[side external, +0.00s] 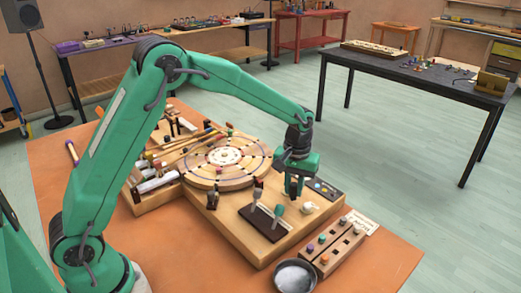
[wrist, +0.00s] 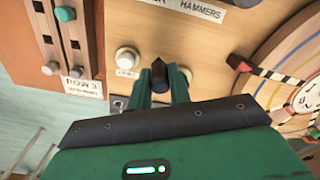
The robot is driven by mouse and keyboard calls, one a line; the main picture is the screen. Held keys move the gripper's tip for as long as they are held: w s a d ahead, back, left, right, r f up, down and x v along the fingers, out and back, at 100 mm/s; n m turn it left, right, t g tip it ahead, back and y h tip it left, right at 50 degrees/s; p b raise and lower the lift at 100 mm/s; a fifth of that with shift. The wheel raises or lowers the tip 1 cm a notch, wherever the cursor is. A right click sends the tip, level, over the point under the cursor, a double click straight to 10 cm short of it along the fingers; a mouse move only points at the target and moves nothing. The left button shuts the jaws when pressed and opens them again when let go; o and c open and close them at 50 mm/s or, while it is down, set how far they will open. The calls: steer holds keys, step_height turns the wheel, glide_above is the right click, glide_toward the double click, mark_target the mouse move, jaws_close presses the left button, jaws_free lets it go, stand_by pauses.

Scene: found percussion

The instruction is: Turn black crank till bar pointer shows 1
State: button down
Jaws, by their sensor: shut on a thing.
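My gripper (side external: 294,190) is at the right part of the wooden board, right of the round wooden dial (side external: 226,155). In the wrist view my gripper's green fingers (wrist: 160,85) are shut on a small upright black piece, the crank's grip (wrist: 159,73). The rest of the crank is hidden under the fingers. The dial's white centre shows at the right edge of the wrist view (wrist: 306,98), with a few marks. I cannot make out the bar pointer or what it shows.
A white knob (wrist: 127,60) is beside my fingers. A dark panel with coloured buttons (side external: 323,188) and a dark plate with levers (side external: 263,221) flank my gripper. A wooden block with coloured pegs (side external: 332,246) and a round metal dish (side external: 294,277) are at the front.

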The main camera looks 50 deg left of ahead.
mark_target(295, 183)
steer(key=c, duration=1.3)
jaws_free()
steer(key=shift+r, duration=0.1)
steer(key=shift+r, duration=3.85)
